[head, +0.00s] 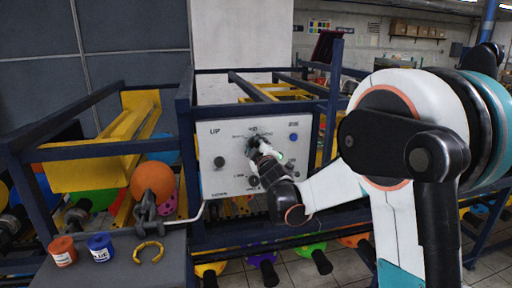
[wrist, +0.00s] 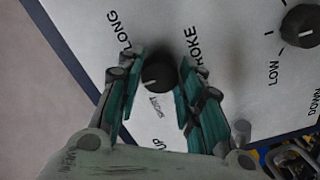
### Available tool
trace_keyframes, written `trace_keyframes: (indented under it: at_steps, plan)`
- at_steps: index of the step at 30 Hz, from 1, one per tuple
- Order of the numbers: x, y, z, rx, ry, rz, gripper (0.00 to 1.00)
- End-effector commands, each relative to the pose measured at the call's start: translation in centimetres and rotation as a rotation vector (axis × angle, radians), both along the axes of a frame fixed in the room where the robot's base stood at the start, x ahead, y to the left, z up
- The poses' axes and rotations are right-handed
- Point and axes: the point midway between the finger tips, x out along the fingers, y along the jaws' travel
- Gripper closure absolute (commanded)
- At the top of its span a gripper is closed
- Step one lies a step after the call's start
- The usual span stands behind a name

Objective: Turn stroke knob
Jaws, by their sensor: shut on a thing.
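The white control panel (head: 230,140) stands upright in a dark blue frame. My gripper (head: 262,152) is at the middle of its face, in front of the lettering there. In the wrist view, the round black stroke knob (wrist: 159,72) sits between the two teal-padded fingers of my gripper (wrist: 158,88), which is shut on it. The words LONG, SHORT and part of STROKE show around the knob. In the head view my gripper hides this knob.
Another black knob (wrist: 301,26), near LOW, is at the right of the wrist view. In the head view a dark knob (head: 219,161) and a blue button (head: 293,137) are on the panel.

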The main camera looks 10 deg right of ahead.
Motion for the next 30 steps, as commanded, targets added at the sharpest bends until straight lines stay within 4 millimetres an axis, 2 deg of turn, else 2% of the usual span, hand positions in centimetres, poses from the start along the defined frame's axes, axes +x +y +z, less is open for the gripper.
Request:
trace_keyframes:
  at_steps: [3, 4, 6, 19, 23, 30]
  plan:
    - [0.0, 0.0, 0.0, 0.001, 0.000, 0.000, 0.90]
    - [0.0, 0.0, 0.0, 0.001, 0.000, 0.000, 0.61]
    - [0.0, 0.0, 0.0, 0.001, 0.000, 0.000, 0.46]
    - [-0.5, 0.0, 0.0, 0.001, 0.000, 0.000, 0.46]
    - [-2.2, 0.0, 0.0, 0.001, 0.000, 0.000, 0.46]
    - [-7.2, 0.0, 0.0, 0.002, 0.000, 0.000, 0.46]
